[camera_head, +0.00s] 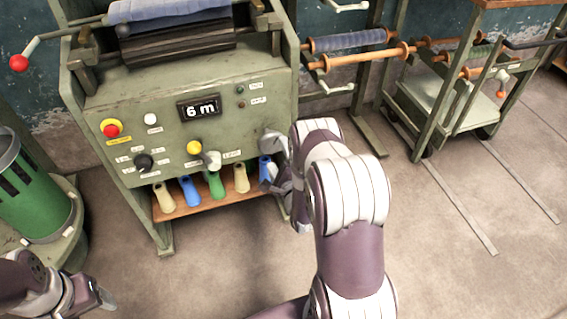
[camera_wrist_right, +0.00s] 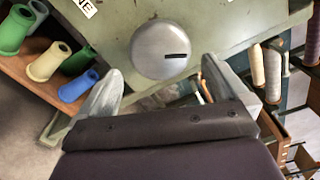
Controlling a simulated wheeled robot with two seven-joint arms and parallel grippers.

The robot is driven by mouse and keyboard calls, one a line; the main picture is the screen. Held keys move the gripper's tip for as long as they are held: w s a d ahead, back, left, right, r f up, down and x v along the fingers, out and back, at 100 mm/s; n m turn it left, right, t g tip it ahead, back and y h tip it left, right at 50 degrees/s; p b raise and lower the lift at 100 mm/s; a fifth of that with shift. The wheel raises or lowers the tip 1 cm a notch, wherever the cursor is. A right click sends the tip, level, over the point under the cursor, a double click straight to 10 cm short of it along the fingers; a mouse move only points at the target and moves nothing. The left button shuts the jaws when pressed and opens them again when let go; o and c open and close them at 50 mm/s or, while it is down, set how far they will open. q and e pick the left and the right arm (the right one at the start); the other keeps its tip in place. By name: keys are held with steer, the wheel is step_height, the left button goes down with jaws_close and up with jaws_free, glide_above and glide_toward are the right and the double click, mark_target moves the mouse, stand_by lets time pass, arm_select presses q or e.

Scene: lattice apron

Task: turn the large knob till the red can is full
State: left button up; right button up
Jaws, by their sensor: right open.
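The large knob (camera_head: 271,142) is a grey disc at the right end of the machine's front panel, partly hidden by my right arm. In the right wrist view the knob (camera_wrist_right: 160,48) faces me, with a dark slot on its right half. My right gripper (camera_wrist_right: 162,68) is open, one finger on either side of the knob's lower part, and I cannot tell whether they touch it. It also shows beside the panel in the head view (camera_head: 272,176). My left gripper (camera_head: 104,298) is at the lower left, its opening unclear. I see no red can.
A green can (camera_head: 36,200) stands at the left. The panel has a display (camera_head: 199,107) reading "6 m", a red button (camera_head: 111,128) and smaller knobs. Coloured cones (camera_head: 189,190) line the shelf below. A cart (camera_head: 440,110) stands right; the floor before it is clear.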

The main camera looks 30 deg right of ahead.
steer(key=v, duration=0.6)
steer(key=shift+p, duration=0.4)
